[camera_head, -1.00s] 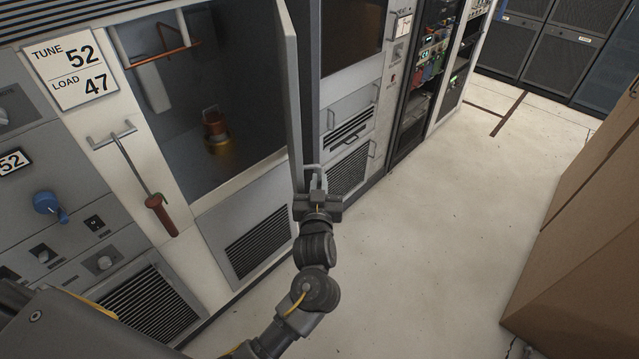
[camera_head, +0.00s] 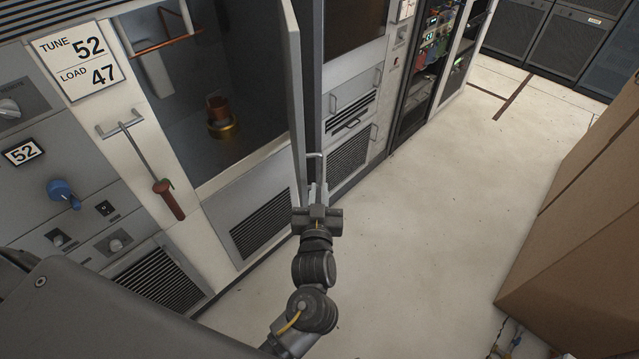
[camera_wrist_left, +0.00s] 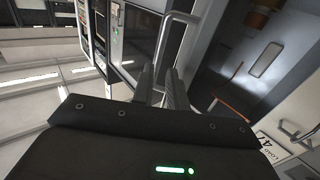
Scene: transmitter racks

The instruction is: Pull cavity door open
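The cavity door (camera_head: 295,90) stands swung out from its cabinet and shows nearly edge-on in the head view. Its grey bar handle (camera_head: 316,156) is on the right face, and the handle also shows in the left wrist view (camera_wrist_left: 180,17). My left gripper (camera_head: 318,188) is at the lower part of the handle. In the left wrist view its two fingers (camera_wrist_left: 161,72) are slightly apart, with the bar running toward the gap; contact is unclear. The cavity opening (camera_head: 220,75) is visible, with a copper-coloured part inside. My right gripper is not in view.
A hooked rod with a red-brown handle (camera_head: 168,199) hangs on the white panel left of the opening. Large brown boxes (camera_head: 575,235) stand at right. Pale floor (camera_head: 430,200) lies clear between them and the racks.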

